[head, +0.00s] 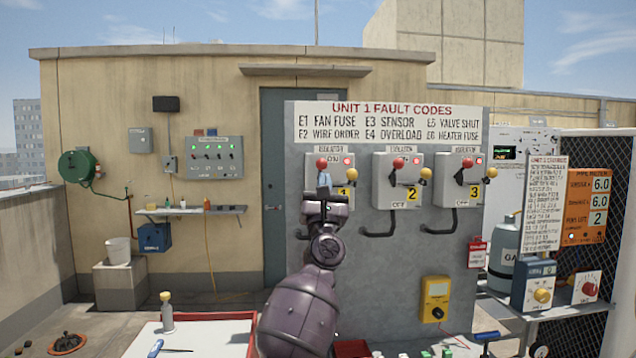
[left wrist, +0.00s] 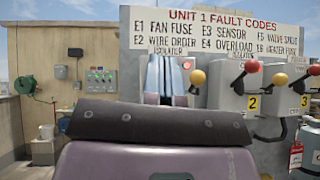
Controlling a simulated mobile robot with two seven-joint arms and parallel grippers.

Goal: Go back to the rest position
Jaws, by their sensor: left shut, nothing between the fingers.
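My left arm rises from the bottom middle of the head view. Its gripper (head: 324,181) is shut and empty, with pale blue fingers pointing up in front of isolator 1 (head: 313,188); I cannot tell whether they touch it. The left wrist view shows the fingers (left wrist: 163,74) close together, with nothing between them. Isolator 1 has a red knob, a lit red lamp and a yellow knob. Isolator 2 (head: 384,194) and isolator 3 (head: 447,192) stand to its right with similar knobs. My right gripper is not in view.
The grey fault-code panel (head: 390,270) stands close ahead. A yellow meter (head: 435,299) hangs low on it. A white table (head: 200,340) with a bottle (head: 167,312) lies at lower left. A shelf cart (head: 575,300) with boxes and a gas cylinder (head: 503,252) stands right.

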